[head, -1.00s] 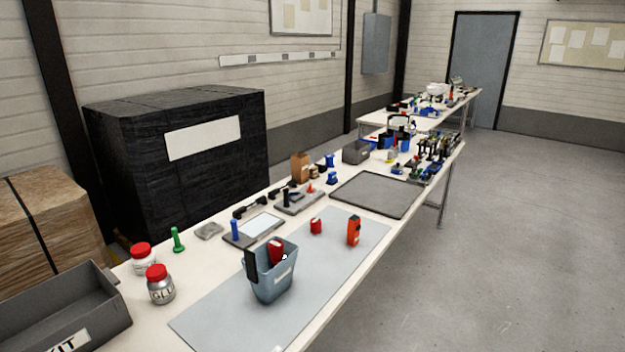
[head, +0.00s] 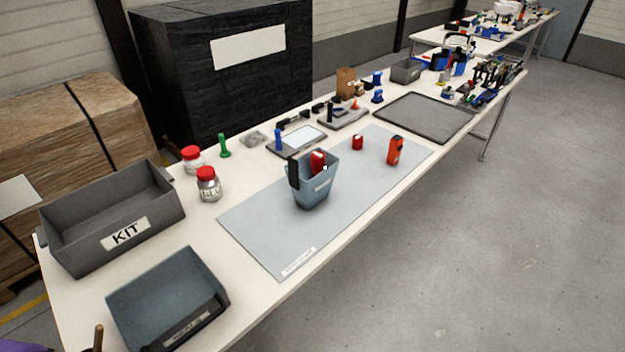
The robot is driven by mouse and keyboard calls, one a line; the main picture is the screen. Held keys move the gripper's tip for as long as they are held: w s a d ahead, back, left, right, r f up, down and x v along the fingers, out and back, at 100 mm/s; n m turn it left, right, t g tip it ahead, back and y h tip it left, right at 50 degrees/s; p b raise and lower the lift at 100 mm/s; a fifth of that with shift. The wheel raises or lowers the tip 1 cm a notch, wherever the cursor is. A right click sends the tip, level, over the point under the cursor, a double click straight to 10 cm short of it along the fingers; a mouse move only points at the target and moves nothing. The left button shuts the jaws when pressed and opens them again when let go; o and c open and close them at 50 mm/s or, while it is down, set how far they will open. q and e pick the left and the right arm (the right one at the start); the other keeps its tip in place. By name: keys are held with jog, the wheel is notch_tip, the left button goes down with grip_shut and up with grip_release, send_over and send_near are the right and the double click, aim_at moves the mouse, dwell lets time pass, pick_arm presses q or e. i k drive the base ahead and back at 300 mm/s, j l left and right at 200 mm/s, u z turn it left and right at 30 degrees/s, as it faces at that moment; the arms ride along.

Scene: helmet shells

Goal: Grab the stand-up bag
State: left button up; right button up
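A small brown upright package (head: 345,82), which looks like the stand-up bag, stands at the back edge of the long table, behind a grey tray of small parts. It is small in the head view and its lower part is partly hidden by things in front of it. Neither of my grippers is in view.
On the table (head: 255,262) are a grey KIT bin (head: 85,248), a shallow blue-grey bin (head: 165,280), two red-lidded jars (head: 209,188), a blue-grey bin with red items (head: 313,193) on a pale mat (head: 265,235), an orange device (head: 395,150) and a dark mat (head: 425,117). Floor at right is clear.

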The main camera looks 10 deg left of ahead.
aim_at(307, 190)
jog(key=i+l+u, duration=0.1)
jog(key=l, duration=0.25)
jog(key=i+l+u, duration=0.1)
jog(key=i+l, duration=0.3)
jog(key=l, duration=0.25)
jog(key=i+l+u, duration=0.15)
jog(key=l, duration=0.2)
jog(key=i+l+u, duration=0.1)
jog(key=l, duration=0.3)
jog(key=i, duration=0.05)
